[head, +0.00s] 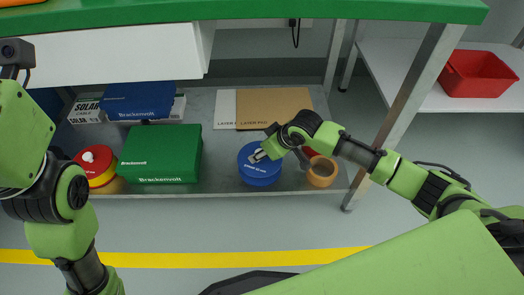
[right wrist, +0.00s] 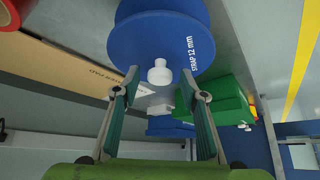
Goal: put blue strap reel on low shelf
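The blue strap reel (head: 258,176) lies flat on the grey low shelf (head: 222,168) under the green table, near the shelf's front edge. In the right wrist view the reel (right wrist: 140,38) shows its lettered flange and a white knob (right wrist: 160,73) at its centre. My right gripper (head: 268,154) is over the reel. In the right wrist view the right gripper (right wrist: 160,78) has its fingers apart, one on each side of the knob, with a gap visible on both sides. My left arm stands at the left edge of the head view; its gripper cannot be made out.
A green case (head: 160,155) and a red-yellow reel (head: 100,178) stand left of the blue reel. An orange round item (head: 321,173) is close on its right. Flat layer pads (head: 275,105) lie behind. The table top (head: 240,10) overhangs the shelf.

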